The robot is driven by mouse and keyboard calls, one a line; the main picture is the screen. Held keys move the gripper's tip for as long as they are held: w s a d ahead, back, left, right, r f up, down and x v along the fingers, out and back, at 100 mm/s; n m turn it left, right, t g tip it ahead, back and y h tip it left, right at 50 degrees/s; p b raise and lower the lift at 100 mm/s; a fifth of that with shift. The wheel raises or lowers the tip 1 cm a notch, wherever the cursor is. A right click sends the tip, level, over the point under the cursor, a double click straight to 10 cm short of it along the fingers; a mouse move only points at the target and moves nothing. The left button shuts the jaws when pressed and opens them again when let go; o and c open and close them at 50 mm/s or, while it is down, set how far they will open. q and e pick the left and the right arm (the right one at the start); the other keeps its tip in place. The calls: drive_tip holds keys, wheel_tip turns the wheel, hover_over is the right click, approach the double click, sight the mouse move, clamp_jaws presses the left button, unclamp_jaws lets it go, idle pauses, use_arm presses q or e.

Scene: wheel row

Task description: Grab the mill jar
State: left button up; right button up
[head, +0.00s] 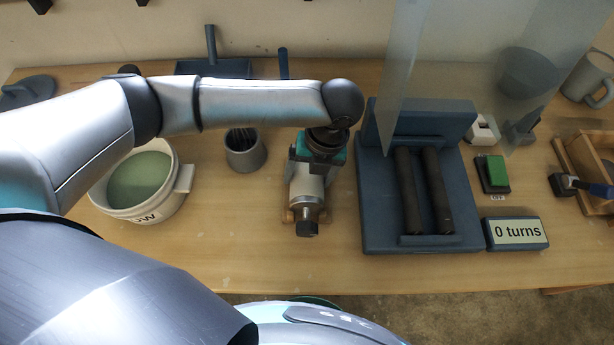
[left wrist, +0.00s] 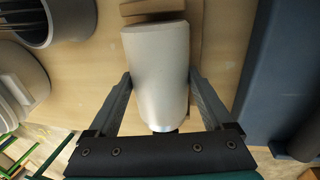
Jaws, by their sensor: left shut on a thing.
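The mill jar (head: 308,187) is a pale grey cylinder with a dark end. It lies on its side on a small wooden cradle (head: 290,215) left of the blue roller stand. My left gripper (head: 316,168) is over the jar and shut on it. In the left wrist view the jar (left wrist: 158,75) lies between the two fingers of my left gripper (left wrist: 160,105), one along each side. Part of the jar is hidden under my wrist in the head view. My right gripper is not in view.
The blue roller stand (head: 380,210) with two dark rollers is close on the right. A turn counter (head: 516,233) reads "0 turns", with a green button (head: 496,170) behind it. A white tub (head: 180,205) and a grey cup (head: 245,155) stand left. Clear panels hang over the right side.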

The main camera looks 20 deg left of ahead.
use_arm(q)
drive_tip(key=shift+w+r, duration=0.1)
clamp_jaws()
